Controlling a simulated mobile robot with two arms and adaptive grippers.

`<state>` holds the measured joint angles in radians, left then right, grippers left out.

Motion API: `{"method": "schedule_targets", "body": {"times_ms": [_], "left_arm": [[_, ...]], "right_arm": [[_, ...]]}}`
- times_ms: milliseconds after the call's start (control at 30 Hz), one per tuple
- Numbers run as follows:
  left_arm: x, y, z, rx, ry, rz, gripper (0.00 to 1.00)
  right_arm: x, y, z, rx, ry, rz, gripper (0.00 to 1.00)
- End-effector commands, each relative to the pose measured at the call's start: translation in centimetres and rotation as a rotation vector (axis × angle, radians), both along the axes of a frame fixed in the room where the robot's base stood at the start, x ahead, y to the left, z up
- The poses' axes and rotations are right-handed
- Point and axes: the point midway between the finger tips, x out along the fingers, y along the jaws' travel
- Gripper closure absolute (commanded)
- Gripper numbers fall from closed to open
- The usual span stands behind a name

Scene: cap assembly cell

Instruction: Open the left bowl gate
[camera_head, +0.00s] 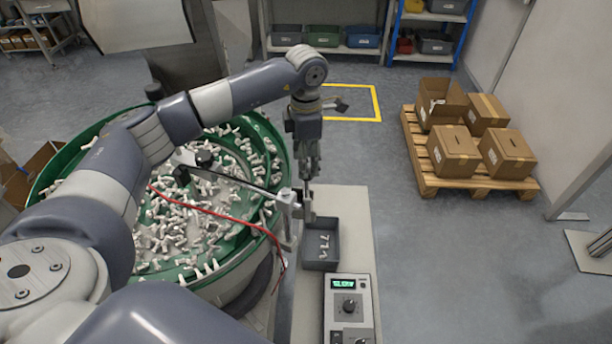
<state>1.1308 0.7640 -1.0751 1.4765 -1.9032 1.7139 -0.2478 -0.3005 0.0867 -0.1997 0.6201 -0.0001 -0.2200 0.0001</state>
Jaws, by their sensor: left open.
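The green-rimmed bowl (276,133) is full of small white parts and stands left of centre. A small metal gate mechanism (289,206) sits at the bowl's right edge, with a dark rod and a red cable leading near it. My left gripper (308,176) points down just above the metal pieces at this edge. It is open, with nothing visible between its fingers. I cannot tell whether a fingertip touches the gate. My left arm covers part of the bowl. My right gripper is not in view.
A grey bin (335,228) with a few white parts lies on the pale bench (357,208) beside the gate. A control box (346,318) with a green display stands in front of it. A pallet (425,170) with cardboard boxes is at the right. Floor between is clear.

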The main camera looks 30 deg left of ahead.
Motion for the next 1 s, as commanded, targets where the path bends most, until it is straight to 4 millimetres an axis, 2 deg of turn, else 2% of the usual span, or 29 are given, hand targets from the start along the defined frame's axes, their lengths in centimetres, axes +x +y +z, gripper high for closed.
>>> {"method": "schedule_targets", "body": {"times_ms": [33,200,533,567,733,767,900,1000], "left_arm": [[-0.1,0.0,-1.7,0.0,0.003,0.0,0.54],[0.0,0.0,-3.9,-0.001,0.001,-0.001,0.54],[0.0,-0.1,-4.3,-0.001,0.0,-0.001,0.54],[0.0,-0.1,-4.3,-0.001,0.0,-0.001,0.59],[0.0,-0.1,-4.3,-0.001,-0.001,-0.001,0.97],[0.0,-0.1,-4.3,-0.001,-0.001,-0.001,1.0],[0.0,-0.1,-4.2,-0.002,-0.001,-0.001,1.0],[0.1,-0.1,-3.2,-0.002,-0.004,0.0,1.0]], "right_arm": [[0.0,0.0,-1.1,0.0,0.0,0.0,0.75],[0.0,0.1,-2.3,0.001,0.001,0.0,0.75],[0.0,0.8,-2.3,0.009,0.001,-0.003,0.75],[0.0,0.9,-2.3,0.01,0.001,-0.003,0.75],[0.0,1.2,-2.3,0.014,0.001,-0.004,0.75],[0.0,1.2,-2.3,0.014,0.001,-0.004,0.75],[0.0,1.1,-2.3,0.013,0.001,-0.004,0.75],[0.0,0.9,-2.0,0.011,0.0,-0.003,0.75]]}}
